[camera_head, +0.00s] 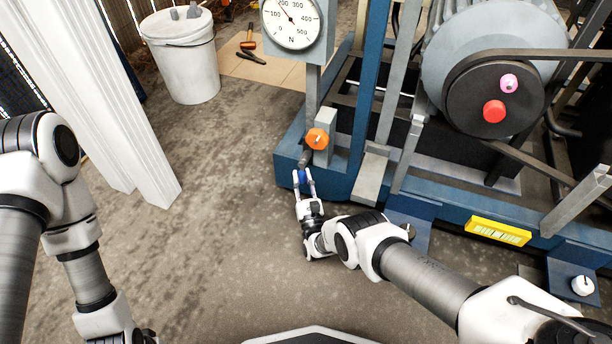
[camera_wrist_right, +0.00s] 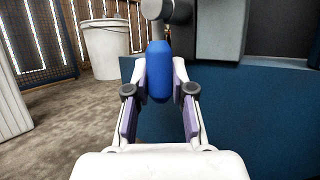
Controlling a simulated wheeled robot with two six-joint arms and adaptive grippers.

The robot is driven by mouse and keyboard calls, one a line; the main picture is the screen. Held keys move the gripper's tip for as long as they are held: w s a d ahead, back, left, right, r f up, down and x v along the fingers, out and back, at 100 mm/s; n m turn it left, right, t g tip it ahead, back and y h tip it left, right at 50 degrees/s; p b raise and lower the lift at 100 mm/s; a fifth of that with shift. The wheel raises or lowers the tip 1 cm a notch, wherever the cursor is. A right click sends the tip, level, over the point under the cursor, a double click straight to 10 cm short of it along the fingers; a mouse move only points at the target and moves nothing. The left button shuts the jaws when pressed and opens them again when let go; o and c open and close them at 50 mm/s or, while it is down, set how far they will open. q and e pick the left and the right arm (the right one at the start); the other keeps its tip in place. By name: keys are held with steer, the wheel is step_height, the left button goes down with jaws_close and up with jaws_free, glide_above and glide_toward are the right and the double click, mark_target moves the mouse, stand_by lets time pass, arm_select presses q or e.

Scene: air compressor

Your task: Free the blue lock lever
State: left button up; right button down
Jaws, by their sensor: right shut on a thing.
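The blue lock lever (camera_wrist_right: 159,72) hangs below a grey round fitting (camera_wrist_right: 166,10) in the right wrist view. In the head view it is a small blue spot (camera_head: 301,176) at the lower left corner of the blue machine frame, below an orange knob (camera_head: 317,139). My right gripper (camera_wrist_right: 159,82) has its two fingers on either side of the lever and is shut on it; it also shows in the head view (camera_head: 303,178). My left arm shows at the left edge of the head view. Its gripper fingers are not clearly visible.
A dial gauge (camera_head: 291,22) stands above the knob. A white bucket (camera_head: 181,58) and white posts (camera_head: 110,110) stand to the left. A yellow level (camera_head: 499,231) sits on the blue frame at right. The floor between the arms is clear.

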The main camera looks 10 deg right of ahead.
steer(key=shift+w, duration=0.1)
stand_by(0.3)
steer(key=c, duration=1)
jaws_free()
steer(key=shift+o, duration=0.2)
